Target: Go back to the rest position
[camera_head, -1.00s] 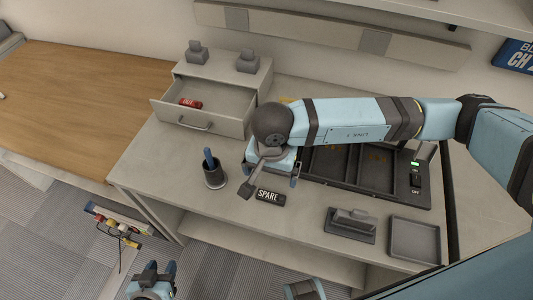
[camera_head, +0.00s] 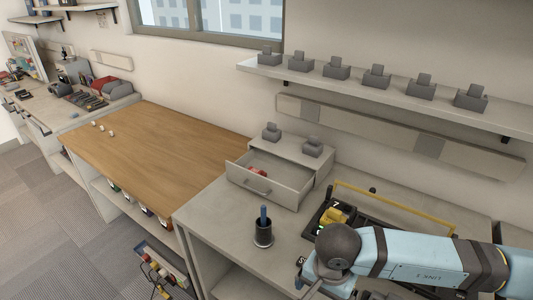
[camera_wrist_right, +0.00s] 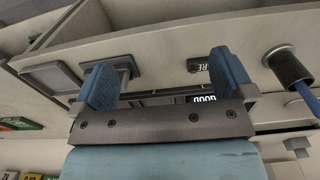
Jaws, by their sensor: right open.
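My right arm comes in from the right over the grey workbench (camera_head: 215,208) in the head view. Its gripper is mostly hidden there behind the round wrist. In the right wrist view my right gripper (camera_wrist_right: 165,78) is open, with two blue fingers wide apart and nothing between them. My left gripper is not in view.
A drawer (camera_head: 262,191) stands open with a red item (camera_head: 258,172) inside. A dark cup (camera_head: 262,236) holds a blue-handled tool. A black tray with a yellow handle (camera_head: 395,208) holds a yellow radio (camera_head: 336,215). A wooden table (camera_head: 160,145) is mostly clear.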

